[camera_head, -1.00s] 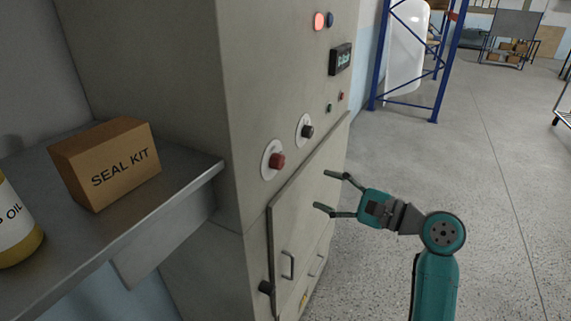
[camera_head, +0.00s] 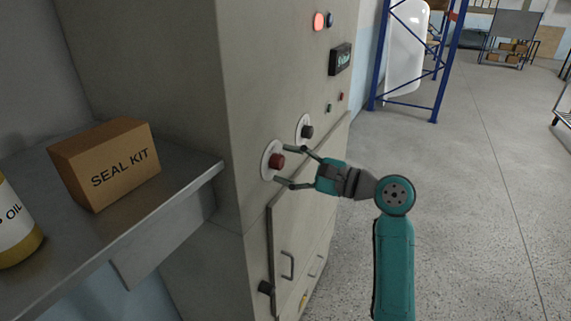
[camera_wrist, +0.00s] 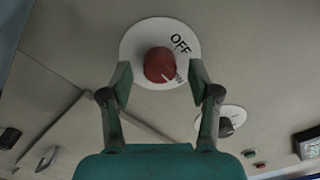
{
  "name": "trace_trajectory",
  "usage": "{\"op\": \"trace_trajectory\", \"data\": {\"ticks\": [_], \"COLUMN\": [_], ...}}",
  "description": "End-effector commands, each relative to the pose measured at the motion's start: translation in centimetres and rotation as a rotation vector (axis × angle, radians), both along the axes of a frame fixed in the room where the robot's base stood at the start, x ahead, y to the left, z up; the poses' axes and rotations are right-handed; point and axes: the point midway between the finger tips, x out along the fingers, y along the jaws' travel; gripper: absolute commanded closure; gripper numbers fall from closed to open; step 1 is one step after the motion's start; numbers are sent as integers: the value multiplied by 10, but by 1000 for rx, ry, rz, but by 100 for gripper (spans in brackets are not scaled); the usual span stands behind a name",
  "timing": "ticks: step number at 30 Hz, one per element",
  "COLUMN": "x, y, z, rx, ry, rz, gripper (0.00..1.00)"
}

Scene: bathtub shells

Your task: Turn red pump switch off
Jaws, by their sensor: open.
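The red pump switch (camera_head: 277,161) is a round red knob on a white disc on the front of the grey cabinet. In the wrist view the red knob (camera_wrist: 159,65) sits on its disc, with "OFF" printed at the upper right and a smaller marking at the lower right, near a pale line on the knob. My gripper (camera_head: 291,167) is open, its fingers on either side of the knob in the picture. In the wrist view my gripper (camera_wrist: 160,85) has its fingertips left and right of the knob. I cannot tell whether they touch it.
A second, dark knob (camera_head: 306,131) is on a white disc close by, beside my upper finger. A cabinet door with a handle (camera_head: 287,264) lies below. A shelf (camera_head: 205,172) with a seal kit box (camera_head: 106,163) is at left. The floor at right is open.

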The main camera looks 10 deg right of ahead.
Motion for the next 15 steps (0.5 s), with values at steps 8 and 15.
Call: {"op": "trace_trajectory", "data": {"ticks": [8, 15], "x": [6, 5], "y": [8, 7], "z": [0, 0], "rx": [1, 0], "ry": [0, 0], "rz": [-1, -1], "gripper": [39, 59]}}
